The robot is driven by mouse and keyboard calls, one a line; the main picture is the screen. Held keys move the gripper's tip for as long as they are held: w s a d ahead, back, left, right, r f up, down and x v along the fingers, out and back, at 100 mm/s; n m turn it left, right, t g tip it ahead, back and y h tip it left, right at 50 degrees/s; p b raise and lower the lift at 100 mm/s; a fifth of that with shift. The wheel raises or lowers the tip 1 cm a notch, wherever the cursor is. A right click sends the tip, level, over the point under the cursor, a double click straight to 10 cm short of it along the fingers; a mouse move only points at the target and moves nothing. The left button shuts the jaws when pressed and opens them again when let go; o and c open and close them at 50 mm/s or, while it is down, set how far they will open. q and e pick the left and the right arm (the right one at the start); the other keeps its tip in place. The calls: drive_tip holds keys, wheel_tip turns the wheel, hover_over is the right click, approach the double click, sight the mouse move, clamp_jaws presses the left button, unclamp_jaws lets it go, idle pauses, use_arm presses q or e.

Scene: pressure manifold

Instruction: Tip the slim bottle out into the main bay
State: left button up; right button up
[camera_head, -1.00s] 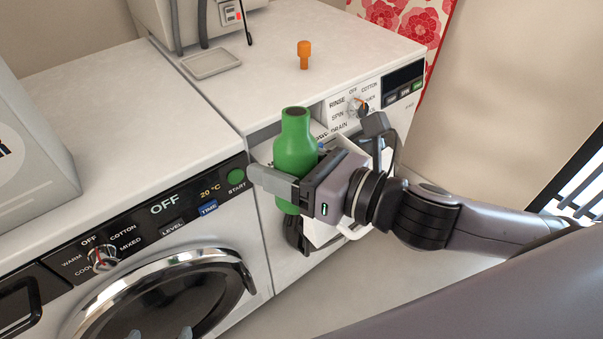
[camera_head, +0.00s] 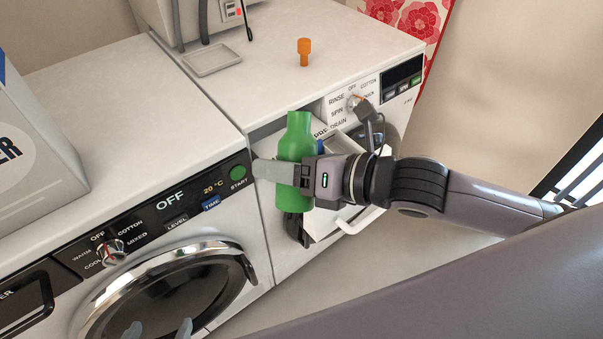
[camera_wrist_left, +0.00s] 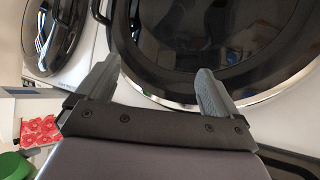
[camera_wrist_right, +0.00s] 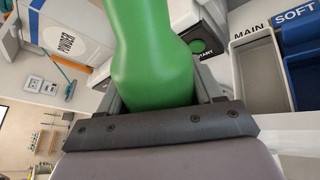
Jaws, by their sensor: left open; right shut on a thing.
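The green slim bottle (camera_head: 293,185) is in my right gripper (camera_head: 280,174), which is shut around its middle. Its mouth end is up and its opening does not show in the head view. It fills the middle of the right wrist view (camera_wrist_right: 150,60), its top cut off. The open drawer (camera_head: 338,228) lies behind and right of the bottle, partly hidden by it and my arm. In the right wrist view, the grey main bay (camera_wrist_right: 258,75) is right of the bottle. My left gripper (camera_head: 158,330) is open and empty in front of the left washer's door.
The blue softener bay (camera_wrist_right: 306,80) adjoins the main bay. An orange cap-like piece (camera_head: 304,52) stands on the right machine's top. A powder box (camera_head: 35,150) stands on the left washer. The top between them is mostly clear.

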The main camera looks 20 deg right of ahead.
drive_tip(key=shift+s+a+f+m+g, duration=0.1)
drive_tip(key=shift+s+m+g, duration=0.1)
drive_tip(key=shift+m+g, duration=0.3)
drive_tip(key=shift+s+f+p, duration=0.1)
drive_tip(key=shift+f+p, duration=0.05)
drive_tip(key=shift+p, duration=0.2)
drive_tip(key=shift+s+a+f+m+g+p, duration=0.2)
drive_tip(key=shift+s+f+m+g+p, duration=0.15)
drive_tip(key=shift+m+g, duration=0.45)
drive_tip(key=shift+s+r+m+g+p, duration=0.2)
drive_tip(key=shift+r+m+g+p, duration=0.35)
drive_tip(key=shift+p, duration=0.6)
drive_tip(key=shift+w+f+m+g+y+p, duration=0.1)
drive_tip(key=shift+w+m+g+y+p, duration=0.25)
drive_tip(key=shift+m, duration=0.3)
idle(0.6)
drive_tip(key=shift+s+f+m+g+b, duration=0.1)
drive_tip(key=shift+f+m+g+b, duration=0.1)
drive_tip(key=shift+m+g+b, duration=0.35)
idle(1.2)
drive_tip(key=shift+m+g+y+b, duration=0.25)
drive_tip(key=shift+m+y+b, duration=0.1)
drive_tip(key=shift+m, duration=0.2)
idle(1.7)
